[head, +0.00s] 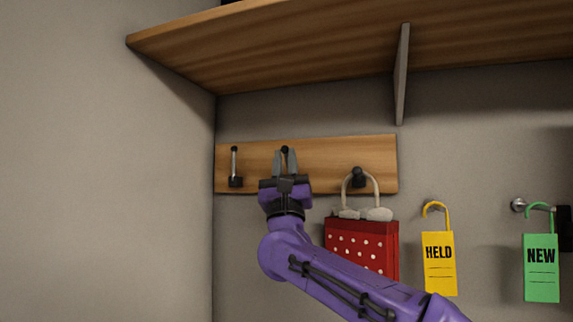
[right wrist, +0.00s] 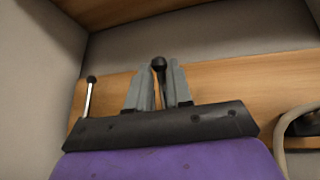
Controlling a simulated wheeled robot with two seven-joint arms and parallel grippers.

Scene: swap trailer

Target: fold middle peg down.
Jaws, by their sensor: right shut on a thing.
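The middle peg (head: 284,149) is on the wooden board (head: 330,152) on the wall. Its dark round tip shows between my right gripper's fingers. My right gripper (head: 285,161) is shut on the peg, reaching up from below. In the right wrist view the peg's black ball end (right wrist: 158,64) stands up between the two grey fingers (right wrist: 158,88). The peg's lower part is hidden by the fingers and palm. My left gripper is not in view.
The left peg (head: 234,163) stands upright on the board. A red dotted bag (head: 362,248) hangs from the right peg (head: 358,177). A yellow HELD tag (head: 438,262) and a green NEW tag (head: 541,268) hang further right. A wooden shelf (head: 300,45) is above; a side wall (head: 110,180) is left.

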